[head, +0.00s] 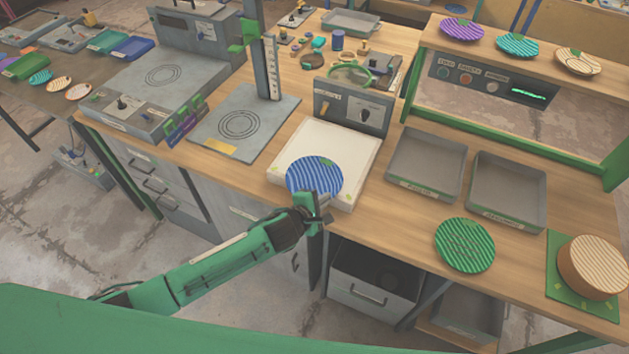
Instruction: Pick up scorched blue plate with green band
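A blue plate with pale wavy stripes (314,176) is over the white square pad (350,160) of a station with a grey control panel behind it. A small green patch shows near its far edge; I cannot make out a full green band or scorch marks. My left gripper (321,203) is at the plate's near right edge, and its arm comes in from the lower left. Its fingers are small and partly hidden, so I cannot tell whether they grip the rim or whether the plate is lifted. My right gripper is not in view.
Two empty grey trays (426,165) (507,192) lie right of the pad. A green striped plate (464,245) and a stack of tan striped plates (592,266) on a green mat are at the front right. A press with a tall column (266,70) stands left. A shelf (520,48) holds several plates.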

